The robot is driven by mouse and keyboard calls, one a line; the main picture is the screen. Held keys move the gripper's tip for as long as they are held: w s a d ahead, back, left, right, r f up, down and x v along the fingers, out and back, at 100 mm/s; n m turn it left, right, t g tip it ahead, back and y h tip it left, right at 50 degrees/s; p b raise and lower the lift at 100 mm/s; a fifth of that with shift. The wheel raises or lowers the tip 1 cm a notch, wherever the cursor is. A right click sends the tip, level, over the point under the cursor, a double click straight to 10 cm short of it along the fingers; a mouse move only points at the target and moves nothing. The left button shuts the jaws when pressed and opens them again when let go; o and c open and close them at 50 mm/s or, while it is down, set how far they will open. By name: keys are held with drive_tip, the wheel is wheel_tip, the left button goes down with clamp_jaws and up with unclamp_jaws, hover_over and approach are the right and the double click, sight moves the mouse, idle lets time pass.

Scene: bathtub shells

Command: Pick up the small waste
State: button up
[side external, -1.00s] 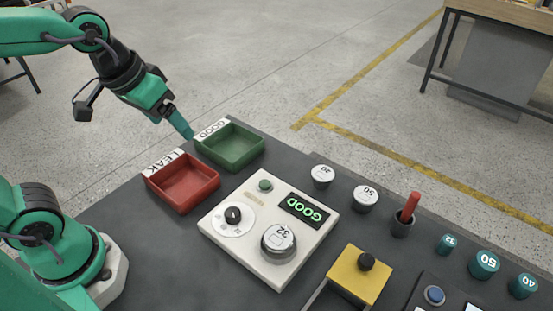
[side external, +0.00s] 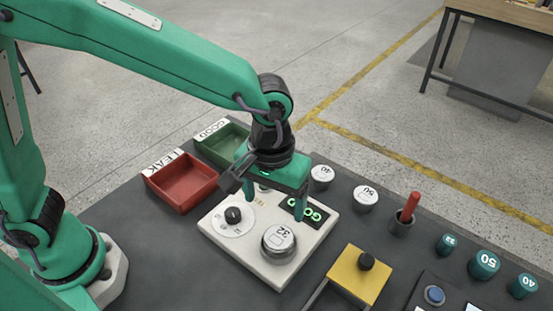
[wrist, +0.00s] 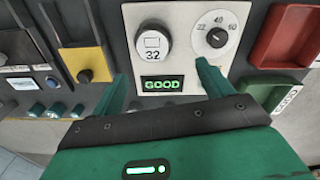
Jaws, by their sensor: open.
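A round part with a white top marked 32 and a metallic side (side external: 279,243), which looks like the small waste, sits on the white test panel (side external: 222,228). It also shows in the wrist view (wrist: 153,38). My gripper (side external: 273,200) points down over the panel's far side, near the lit GOOD display (wrist: 162,84). Its two fingers are spread apart with nothing between them. In the wrist view the fingertips (wrist: 162,72) reach toward the 32 part, with a gap between.
A black dial (side external: 233,215) sits beside the part. A red LEAK tray (side external: 182,184) and green GOOD tray (side external: 215,150) stand behind. White-topped parts (side external: 366,198), a red-handled tool (side external: 410,203), a yellow block (side external: 352,280) and teal caps (side external: 484,264) stand to the right.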

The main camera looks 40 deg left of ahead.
sight(279, 237)
drive_tip(key=shift+s+d+f, duration=0.2)
drive_tip(key=shift+d+f, duration=0.35)
drive_tip(key=shift+d, duration=0.15)
drive_tip(key=shift+f, duration=3.9)
drive_tip(key=c, duration=1.3)
drive_tip(key=shift+r, duration=0.2)
